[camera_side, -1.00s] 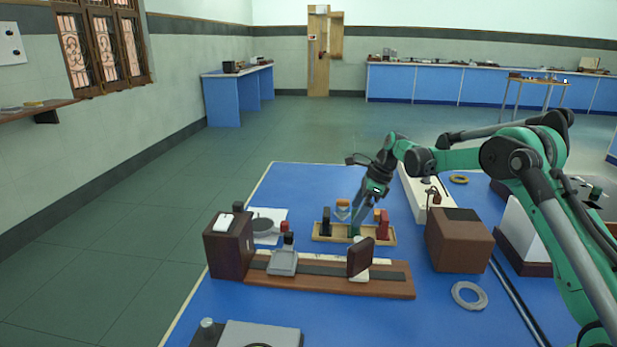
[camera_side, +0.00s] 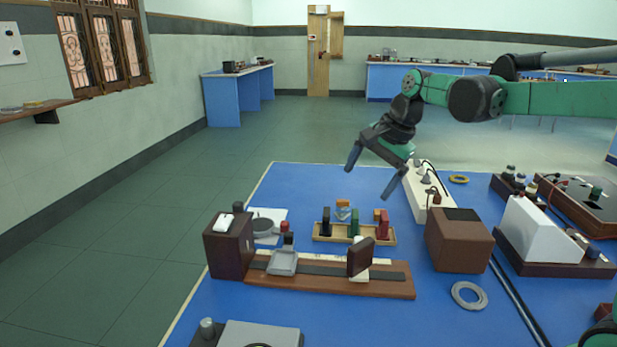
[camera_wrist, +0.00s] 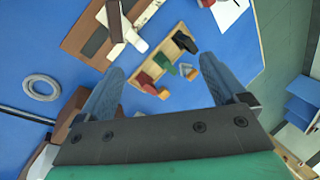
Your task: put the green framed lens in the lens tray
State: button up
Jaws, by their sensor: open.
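The green framed lens (camera_side: 354,222) stands upright in the wooden lens tray (camera_side: 323,238), between a black piece (camera_side: 326,222) on the left and a red piece (camera_side: 383,224) on the right. In the wrist view the green lens (camera_wrist: 163,63) shows in the tray (camera_wrist: 174,50), between the red and black pieces. My gripper (camera_side: 371,183) is open and empty, raised above and behind the tray. Its two blue-grey fingers are wide apart in the wrist view (camera_wrist: 160,85), with nothing between them.
A wooden optical bench (camera_side: 325,285) with a lens holder lies in front of the tray. A brown box (camera_side: 459,240) stands to the right, with a white power strip (camera_side: 428,190) behind it. A grey ring (camera_side: 469,295) lies on the blue table. The table's back left is clear.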

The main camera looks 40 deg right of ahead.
jog(key=s+a+f+n+t, duration=0.1)
jog(key=s+a+f+n, duration=0.1)
jog(key=s+a+n, duration=0.2)
jog(key=s+a+f+n+t+h, duration=0.1)
jog(key=s+a+f+n+t, duration=0.1)
jog(key=s+n, duration=0.4)
jog(key=a+n, duration=0.1)
jog(key=n, duration=0.4)
jog(key=shift+s+a+f, duration=0.35)
jog(key=shift+f, duration=0.05)
